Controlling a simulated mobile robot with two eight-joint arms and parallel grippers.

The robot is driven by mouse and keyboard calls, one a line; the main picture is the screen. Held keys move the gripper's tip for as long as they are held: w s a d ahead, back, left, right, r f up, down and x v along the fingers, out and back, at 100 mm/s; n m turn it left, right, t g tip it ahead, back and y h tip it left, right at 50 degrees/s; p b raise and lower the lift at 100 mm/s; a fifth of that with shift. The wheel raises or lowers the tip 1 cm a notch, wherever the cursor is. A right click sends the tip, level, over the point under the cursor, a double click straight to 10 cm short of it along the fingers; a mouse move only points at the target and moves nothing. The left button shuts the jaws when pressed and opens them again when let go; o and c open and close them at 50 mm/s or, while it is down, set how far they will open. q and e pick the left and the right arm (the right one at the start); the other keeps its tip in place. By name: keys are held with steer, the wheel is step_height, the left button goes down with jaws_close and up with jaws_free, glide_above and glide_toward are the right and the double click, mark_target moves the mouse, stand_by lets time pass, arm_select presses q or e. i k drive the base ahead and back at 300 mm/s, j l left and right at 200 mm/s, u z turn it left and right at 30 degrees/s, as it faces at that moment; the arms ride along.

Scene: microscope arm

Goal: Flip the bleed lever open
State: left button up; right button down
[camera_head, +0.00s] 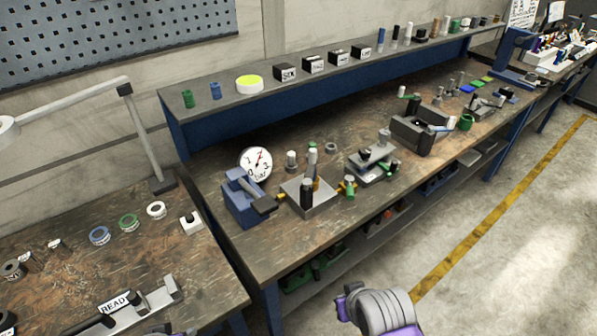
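Right of these is a grey metal block (318,200) with dark and light upright cylinders. A small green and yellow fitting (349,186) sits at its right side. I cannot tell which small part is the bleed lever, or its position. A grey and purple part of my arm shows at the bottom centre-right. No gripper fingertips show.
A small grey fixture (374,165) and a dark vice (411,135) stand further right on the bench. A shelf (226,103) with labelled black boxes runs behind. A lamp (145,130) and tape rolls are on the left bench. The floor right of the bench is clear.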

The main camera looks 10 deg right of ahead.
mark_target(349, 180)
steer(key=i+l+u, duration=0.2)
steer(key=l, duration=0.15)
steer(key=i+l+u, duration=0.2)
steer(key=l, duration=0.15)
steer(key=l+u, duration=0.2)
steer(key=l, duration=0.2)
steer(key=i, duration=0.05)
